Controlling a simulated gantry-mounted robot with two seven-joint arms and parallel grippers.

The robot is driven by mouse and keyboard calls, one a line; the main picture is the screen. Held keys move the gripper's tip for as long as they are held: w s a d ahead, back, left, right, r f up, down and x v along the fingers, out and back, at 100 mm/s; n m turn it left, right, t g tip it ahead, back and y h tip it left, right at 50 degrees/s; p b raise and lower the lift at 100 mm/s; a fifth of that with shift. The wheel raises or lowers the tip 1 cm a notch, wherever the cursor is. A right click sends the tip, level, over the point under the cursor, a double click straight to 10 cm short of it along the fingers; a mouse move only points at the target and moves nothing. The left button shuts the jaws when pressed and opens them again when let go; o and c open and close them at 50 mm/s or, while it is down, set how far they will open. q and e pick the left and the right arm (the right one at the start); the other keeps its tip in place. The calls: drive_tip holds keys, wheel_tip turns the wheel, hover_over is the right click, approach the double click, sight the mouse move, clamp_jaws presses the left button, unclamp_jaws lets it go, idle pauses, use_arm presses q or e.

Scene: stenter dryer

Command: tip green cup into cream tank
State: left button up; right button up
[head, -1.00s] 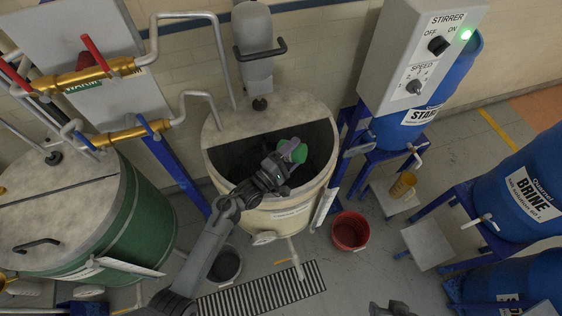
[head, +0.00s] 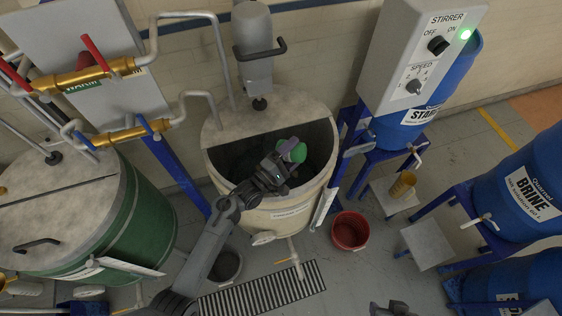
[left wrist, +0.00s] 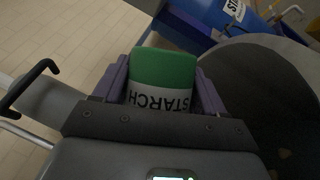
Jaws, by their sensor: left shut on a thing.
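The green cup (head: 297,152) is over the dark opening of the cream tank (head: 262,222). My left gripper (head: 284,156) is shut on it. In the left wrist view the cup (left wrist: 163,70) sits between the purple fingers of the gripper (left wrist: 165,92), and its white label reads STARCH upside down. The cup looks tilted in the head view. I cannot see into its mouth or tell whether anything pours out. The tank's inside is dark. Part of a dark grey gripper or wrist, likely my right, shows at the bottom edge, with its fingers out of view.
A grey stirrer motor (head: 252,45) stands at the tank's back. A green tank (head: 150,215) is at left. A red bucket (head: 350,231) and a dark bucket (head: 226,264) stand on the floor. A yellow cup (head: 402,184) sits on a stand below the blue starch barrel (head: 400,130).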

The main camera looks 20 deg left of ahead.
sight(304, 159)
use_arm(q)
drive_tip(key=shift+a+r, duration=0.1)
idle(0.6)
drive_tip(key=m, duration=0.1)
drive_tip(key=d+f+m+g, duration=0.1)
drive_tip(key=m, duration=0.1)
drive_tip(key=shift+d+f+b, duration=0.15)
drive_tip(key=shift+f+b, duration=0.05)
drive_tip(key=shift+b, duration=0.2)
drive_tip(key=shift+m+g, duration=0.3)
drive_tip(key=shift+m, duration=0.1)
